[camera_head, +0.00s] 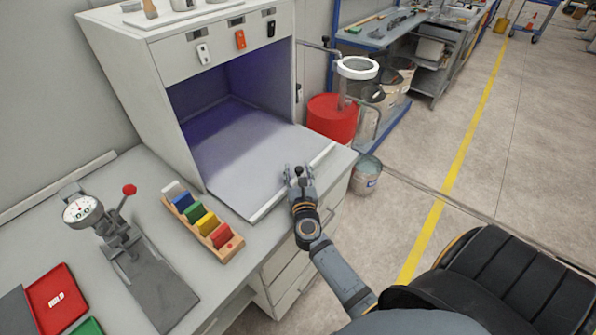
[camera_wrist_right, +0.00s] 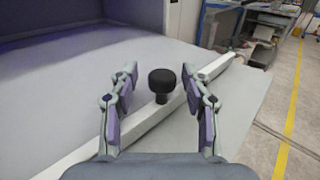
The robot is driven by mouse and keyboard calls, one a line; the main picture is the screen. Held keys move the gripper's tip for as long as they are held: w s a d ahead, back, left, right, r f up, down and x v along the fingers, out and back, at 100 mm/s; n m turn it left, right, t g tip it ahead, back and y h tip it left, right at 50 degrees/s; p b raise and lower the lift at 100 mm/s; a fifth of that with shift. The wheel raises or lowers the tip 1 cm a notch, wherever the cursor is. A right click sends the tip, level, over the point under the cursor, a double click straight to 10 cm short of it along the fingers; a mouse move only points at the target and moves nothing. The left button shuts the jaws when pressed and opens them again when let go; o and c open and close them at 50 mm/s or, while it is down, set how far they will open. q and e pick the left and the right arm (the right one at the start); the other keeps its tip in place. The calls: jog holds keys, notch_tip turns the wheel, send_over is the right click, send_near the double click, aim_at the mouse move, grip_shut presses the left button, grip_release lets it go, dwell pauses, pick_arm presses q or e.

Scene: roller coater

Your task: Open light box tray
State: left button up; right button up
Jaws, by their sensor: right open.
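The light box (camera_head: 165,60) is a white cabinet with a bluish-lit inside, standing on the bench. Its tray (camera_head: 235,160) is a pale flat sheet with a white front rail (camera_head: 268,200); in the head view it reaches forward past the cabinet's side walls. In the right wrist view, a black round knob (camera_wrist_right: 161,84) stands at the tray's white rail (camera_wrist_right: 150,122). My right gripper (camera_head: 298,172) is open at the rail, and its fingers, also in the right wrist view (camera_wrist_right: 161,90), show on either side of the knob, with gaps. My left gripper is not in view.
A wooden rack of coloured blocks (camera_head: 203,224) and a dial gauge stand (camera_head: 130,240) are on the bench to the left. A red drum (camera_head: 332,120) and a bucket (camera_head: 367,174) stand right of the bench. A black seat (camera_head: 510,285) is at lower right.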

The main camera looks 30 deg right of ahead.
jog(key=v, duration=0.7)
jog(key=shift+s+a, duration=0.15)
jog(key=shift+s, duration=0.1)
